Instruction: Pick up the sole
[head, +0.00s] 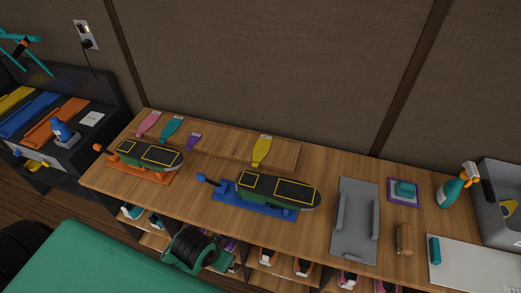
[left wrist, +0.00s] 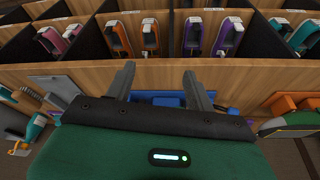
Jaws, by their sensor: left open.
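I cannot tell which is the sole meant. Two dark upturned shoes, the left (head: 149,153) and right (head: 277,187), sit on an orange and a blue stand, their soles outlined in yellow. My left gripper (left wrist: 160,87) has its grey fingers apart with nothing between them, near the counter's front edge. My right gripper is not in view.
Shelves under the counter (left wrist: 172,73) hold several coloured shoes. A dark unit with coloured strips stands at left (head: 95,140).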

